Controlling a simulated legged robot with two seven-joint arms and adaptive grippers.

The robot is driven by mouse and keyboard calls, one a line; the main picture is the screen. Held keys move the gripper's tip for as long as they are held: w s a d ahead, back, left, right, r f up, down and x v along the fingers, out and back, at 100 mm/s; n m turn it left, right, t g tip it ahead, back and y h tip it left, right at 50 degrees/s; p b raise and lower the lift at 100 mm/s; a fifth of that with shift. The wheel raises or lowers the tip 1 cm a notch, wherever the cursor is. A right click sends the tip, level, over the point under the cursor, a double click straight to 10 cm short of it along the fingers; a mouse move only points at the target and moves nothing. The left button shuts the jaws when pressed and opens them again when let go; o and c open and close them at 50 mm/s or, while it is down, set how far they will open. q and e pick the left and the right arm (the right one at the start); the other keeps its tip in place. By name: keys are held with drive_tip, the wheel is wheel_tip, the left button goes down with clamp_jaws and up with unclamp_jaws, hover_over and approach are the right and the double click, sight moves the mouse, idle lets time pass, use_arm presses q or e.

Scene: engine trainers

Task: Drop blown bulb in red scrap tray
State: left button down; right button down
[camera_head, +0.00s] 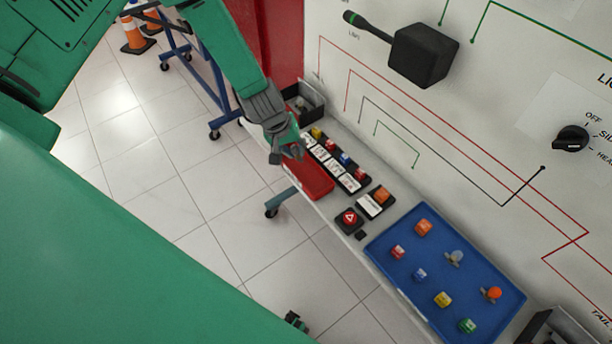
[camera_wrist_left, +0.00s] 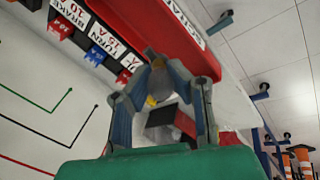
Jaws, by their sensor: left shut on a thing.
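The red scrap tray (camera_head: 318,182) sits at the front edge of the bench; its red wall also shows in the wrist view (camera_wrist_left: 128,20). My left gripper (camera_head: 287,152) hangs over the far end of the tray. In the wrist view its fingers (camera_wrist_left: 167,78) are closed together on a small greyish thing, likely the blown bulb (camera_wrist_left: 176,72), mostly hidden between the fingertips. The bulb cannot be made out in the head view.
A row of labelled fuse slots (camera_head: 340,160) lies beside the red tray. A blue tray (camera_head: 400,243) holds coloured fuses, relays and bulbs. An open dark bin (camera_head: 307,103) stands past the gripper. The white panel wall (camera_head: 400,110) rises behind the bench.

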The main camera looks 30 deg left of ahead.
use_arm(q)
drive_tip(key=shift+d+r, duration=0.15)
drive_tip(key=shift+d, duration=0.1)
drive_tip(key=c, duration=1.4)
unclamp_jaws()
drive_tip(key=shift+c, duration=0.2)
drive_tip(key=shift+a, duration=0.45)
drive_tip(key=shift+s+a+r, duration=0.1)
drive_tip(key=shift+r, duration=0.15)
drive_tip(key=v, duration=1.1)
use_arm(e)
drive_tip(key=shift+s+r, duration=0.1)
drive_tip(key=shift+s, duration=0.05)
